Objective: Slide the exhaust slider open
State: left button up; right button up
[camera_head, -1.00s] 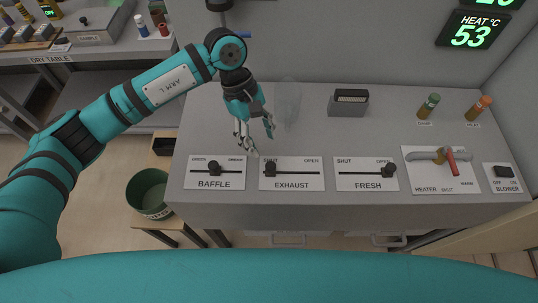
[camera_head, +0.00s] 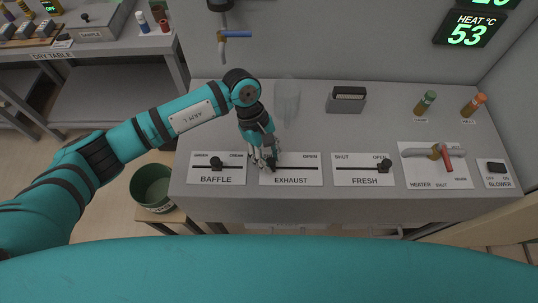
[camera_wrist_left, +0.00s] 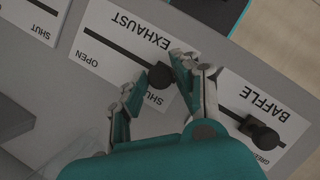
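The exhaust panel (camera_head: 300,178) is a white plate with a dark slot, marked SHUT at left and OPEN at right. The black exhaust slider knob (camera_wrist_left: 159,76) stands at the SHUT end of the slot in the left wrist view. My left gripper (camera_head: 264,161) is down at this end of the panel and hides part of the knob in the head view. In the left wrist view its two fingers are open, one on each side of the knob; I cannot tell whether they touch it. My right gripper is not in view.
The baffle panel (camera_head: 217,179) is to the left and the fresh panel (camera_head: 363,181) to the right, each with a black knob. A clear beaker (camera_head: 287,98) stands behind the gripper. A grey holder (camera_head: 346,101) stands further back right. A green bucket (camera_head: 151,187) is at the bench's left.

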pick_arm(q)
grip_shut()
jog(key=shift+d+f+b, duration=0.1)
jog(key=shift+d+b, duration=0.15)
jog(key=shift+b, duration=0.15)
jog(key=d+b, duration=0.9)
jog(key=shift+w+f, duration=0.1)
jog(key=shift+f, duration=0.05)
jog(key=shift+d+r+b, duration=0.25)
jog(key=shift+d+b, duration=0.15)
jog(key=shift+d, duration=0.05)
jog(key=shift+r, duration=0.1)
jog(key=o, duration=0.5)
grip_release()
